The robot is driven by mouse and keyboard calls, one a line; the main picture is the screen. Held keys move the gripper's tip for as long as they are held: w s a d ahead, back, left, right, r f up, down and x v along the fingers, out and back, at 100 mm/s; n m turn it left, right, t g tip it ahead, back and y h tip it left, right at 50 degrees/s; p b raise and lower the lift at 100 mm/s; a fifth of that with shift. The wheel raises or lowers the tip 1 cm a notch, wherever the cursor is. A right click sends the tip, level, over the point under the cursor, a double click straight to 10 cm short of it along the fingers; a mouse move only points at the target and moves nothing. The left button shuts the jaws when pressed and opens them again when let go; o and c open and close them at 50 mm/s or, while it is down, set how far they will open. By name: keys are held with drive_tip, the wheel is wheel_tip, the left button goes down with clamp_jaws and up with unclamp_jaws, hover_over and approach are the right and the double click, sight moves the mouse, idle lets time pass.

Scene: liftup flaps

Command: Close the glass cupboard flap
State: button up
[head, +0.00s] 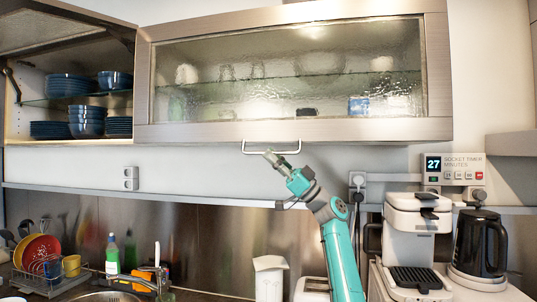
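The glass cupboard flap (290,131) is a wide metal-framed pane of rippled glass in the middle of the head view. It hangs down across its cupboard front; whether a small gap remains behind it, I cannot tell. Blurred dishes show through the glass. A pale bar handle (246,150) sits along its lower edge. My gripper (271,156) is at the handle, just below the flap's bottom edge. Its fingers are small and overlap the handle, so I cannot tell whether they touch or grip it.
A neighbouring cupboard (20,112) at left stands open with its flap raised, showing blue bowls (87,122) and plates. Below are a dish rack (45,283), a tap (157,262), a white coffee machine (415,240) and a black kettle (480,243). A socket timer (455,170) hangs at right.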

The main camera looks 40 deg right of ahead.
drive_tip(key=v, duration=1)
idle(0.3)
